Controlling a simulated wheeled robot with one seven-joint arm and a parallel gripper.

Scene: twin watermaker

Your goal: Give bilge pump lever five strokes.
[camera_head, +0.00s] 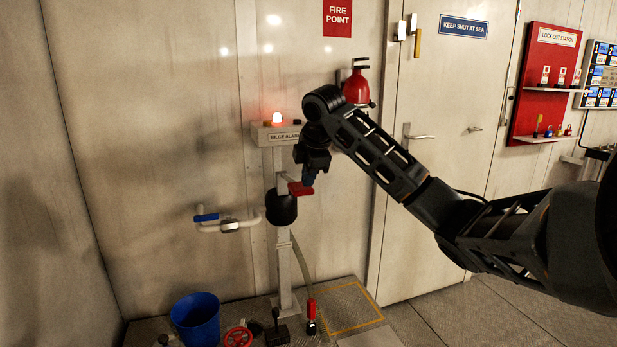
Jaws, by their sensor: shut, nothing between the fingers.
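A grey post (284,262) stands against the wall, with a box lettered BILGE ALARM (283,136) and a lit red lamp (277,119) on top. A black rounded body (281,207) is fixed partway up the post. A short red bar or grip (300,188) shows just above and right of it; it may be the pump lever, but I cannot be sure. My gripper (308,181) points down, shut and empty, right at the red grip in the picture. I cannot tell whether they touch. The dark arm links hide part of the wall behind.
A white pipe with a blue grip (206,217) sticks out left of the post. On the floor are a blue bucket (196,319), a red handwheel (238,337), and a red-gripped lever (311,309). A red extinguisher (357,86) hangs behind my arm. A door (440,110) is right.

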